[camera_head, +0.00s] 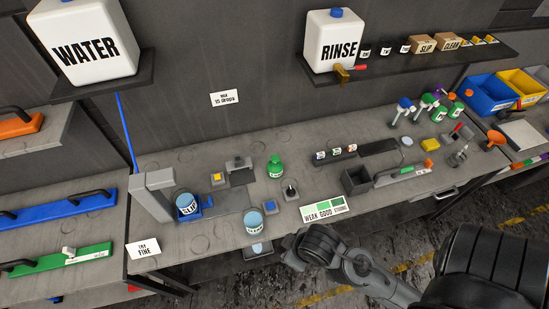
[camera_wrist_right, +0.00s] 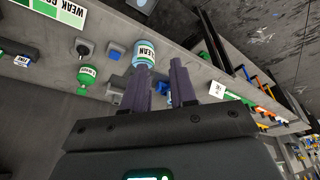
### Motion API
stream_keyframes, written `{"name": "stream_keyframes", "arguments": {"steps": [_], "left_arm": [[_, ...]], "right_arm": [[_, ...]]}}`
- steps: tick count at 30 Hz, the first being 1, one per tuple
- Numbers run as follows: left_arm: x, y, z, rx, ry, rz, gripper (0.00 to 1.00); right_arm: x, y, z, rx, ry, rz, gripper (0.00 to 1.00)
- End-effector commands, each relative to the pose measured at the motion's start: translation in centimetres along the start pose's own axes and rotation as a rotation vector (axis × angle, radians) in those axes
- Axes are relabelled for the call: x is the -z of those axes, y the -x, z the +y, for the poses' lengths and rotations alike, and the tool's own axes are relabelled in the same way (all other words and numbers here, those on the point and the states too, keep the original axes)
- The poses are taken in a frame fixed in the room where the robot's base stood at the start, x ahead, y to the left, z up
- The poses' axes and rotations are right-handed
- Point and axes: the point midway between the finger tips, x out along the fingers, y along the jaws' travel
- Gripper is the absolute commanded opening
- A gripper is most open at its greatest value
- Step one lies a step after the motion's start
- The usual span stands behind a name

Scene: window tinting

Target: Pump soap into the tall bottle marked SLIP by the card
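The bottle marked SLIP (camera_head: 187,204) stands upright at the blue holder on the left of the bench. A second blue-white bottle (camera_head: 254,222) stands near the front edge; its label reads CLEAN in the right wrist view (camera_wrist_right: 145,52). A small green bottle (camera_head: 275,167) stands behind it and also shows in the wrist view (camera_wrist_right: 87,75). The card (camera_head: 225,98) on the back wall reads 15 drops. My right gripper (camera_wrist_right: 161,62) is open, with its fingers apart near the CLEAN bottle. Its fingertips are not clear in the head view. My left gripper is out of view.
A WATER tank (camera_head: 87,42) and a RINSE tank (camera_head: 334,42) sit on shelves above. A weak-good-strong strip (camera_head: 324,208), a black box (camera_head: 357,181) and a small joystick-like item (camera_head: 291,190) stand on the bench. A FINE card (camera_head: 144,248) hangs at the front left.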

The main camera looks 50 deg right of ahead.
Motion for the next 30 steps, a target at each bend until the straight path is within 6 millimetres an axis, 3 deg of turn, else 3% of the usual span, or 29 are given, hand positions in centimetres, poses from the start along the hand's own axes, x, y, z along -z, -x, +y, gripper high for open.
{"name": "stream_keyframes", "arguments": {"steps": [1, 5, 30], "left_arm": [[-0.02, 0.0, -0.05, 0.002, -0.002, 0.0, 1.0], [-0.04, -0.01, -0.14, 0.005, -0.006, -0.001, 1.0], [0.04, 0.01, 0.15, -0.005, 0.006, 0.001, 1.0]], "right_arm": [[0.0, 0.0, 0.0, 0.0, 0.0, 0.0, 0.18], [0.0, 0.0, 0.0, 0.0, 0.0, 0.0, 0.0], [-0.01, 0.0, 0.0, 0.0, 0.0, 0.0, 0.0]]}}
